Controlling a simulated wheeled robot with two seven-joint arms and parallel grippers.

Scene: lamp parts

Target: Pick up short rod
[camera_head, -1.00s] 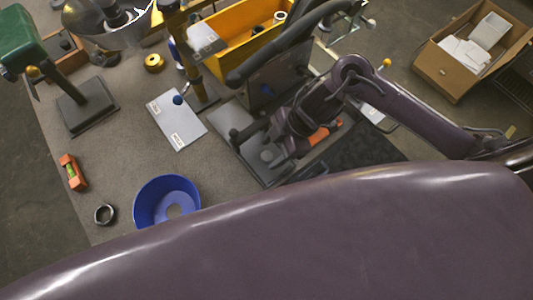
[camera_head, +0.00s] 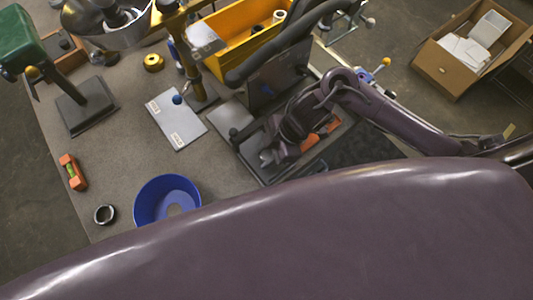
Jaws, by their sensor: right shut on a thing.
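My right gripper (camera_head: 269,156) is over the dark tray (camera_head: 254,172) in the middle of the bench, with its arm coming in from the right. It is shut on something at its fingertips. A small light-grey piece shows there, and it is most likely the short rod. The piece is too small and too covered by the gripper for its shape or tilt to be clear. I cannot tell whether it still touches the tray. My left gripper is not in view.
A blue bowl (camera_head: 150,200), a black ring (camera_head: 105,214) and an orange level (camera_head: 73,172) are on the left. A labelled plate (camera_head: 177,120) lies left of the tray. A yellow bin (camera_head: 240,42) stands behind. My large purple body part hides the front.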

